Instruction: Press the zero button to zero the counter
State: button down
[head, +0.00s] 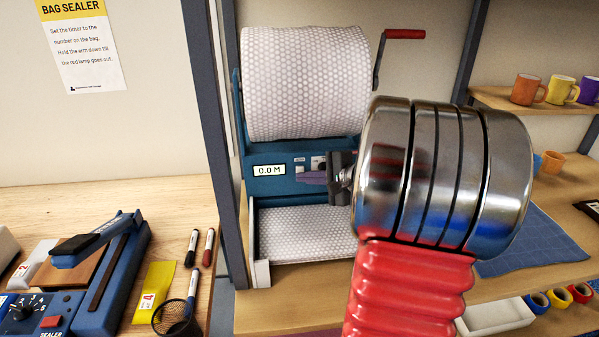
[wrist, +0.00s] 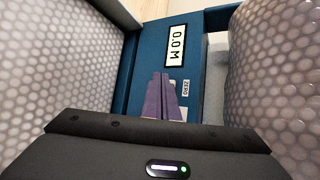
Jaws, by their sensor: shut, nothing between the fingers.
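The blue counter panel (head: 262,187) is on the front of the bubble-wrap dispenser. Its display (head: 269,170) reads 0.0 M, and the display in the wrist view (wrist: 177,45) reads the same. The small pale zero button (head: 299,169) is right of the display, under a white label. In the wrist view the ZERO label (wrist: 186,88) is clear, and the button beside it is partly hidden by my fingertips. My gripper (wrist: 161,76) is shut and empty, its purple fingers close together at the button. I cannot tell whether they touch it.
A large bubble-wrap roll (head: 305,80) with a red-handled crank (head: 404,34) sits above the panel. A sheet of wrap (head: 300,222) lies below it. A dark post (head: 211,130) stands left, beside a bench with a bag sealer (head: 95,275). Mugs (head: 527,90) stand on a shelf at right.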

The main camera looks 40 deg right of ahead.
jog(key=shift+s+a, duration=0.15)
jog(key=shift+s, duration=0.1)
jog(key=s+a, duration=0.1)
jog(key=s, duration=0.1)
jog(key=s+a, duration=0.1)
jog(key=s, duration=0.1)
jog(key=shift+a, duration=0.35)
dwell(0.4)
dwell(0.8)
